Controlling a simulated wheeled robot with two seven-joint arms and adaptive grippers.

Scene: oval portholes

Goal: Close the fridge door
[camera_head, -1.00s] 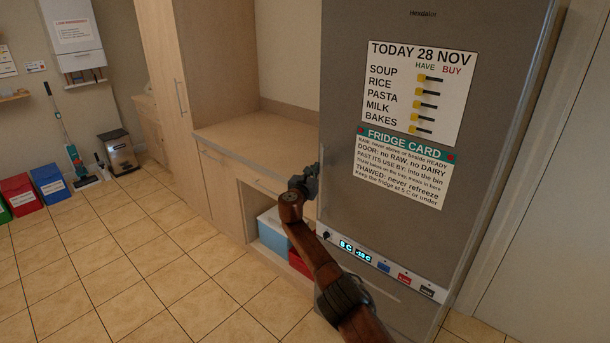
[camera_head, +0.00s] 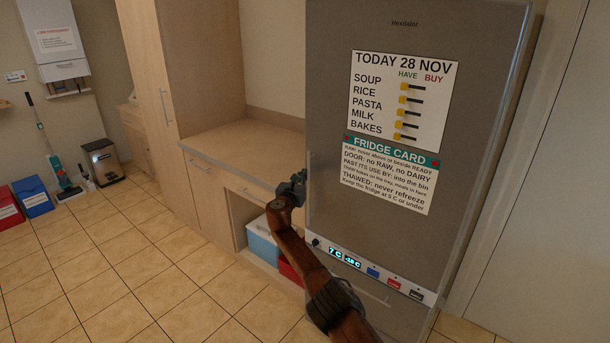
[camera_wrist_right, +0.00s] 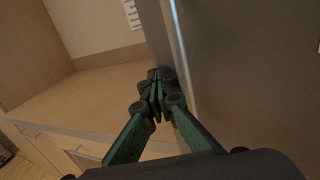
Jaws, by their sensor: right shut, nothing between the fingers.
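The grey fridge door (camera_head: 325,90) stands flush with the fridge body as far as the head view shows, with no visible gap at its edges. It carries a shopping list and a fridge card. My right gripper (camera_head: 298,180) is at the door's left edge, about mid-height, beside the vertical handle. In the right wrist view my gripper (camera_wrist_right: 157,90) has its green-and-black fingers together, empty, next to the handle and door edge (camera_wrist_right: 180,60). Whether the fingers touch the door I cannot tell. My left gripper is out of view.
A wooden counter (camera_head: 240,145) stands left of the fridge, with a blue-and-white cool box (camera_head: 262,240) in the open space below. A tall cupboard (camera_head: 190,70) stands further left. The tiled floor (camera_head: 150,270) is clear.

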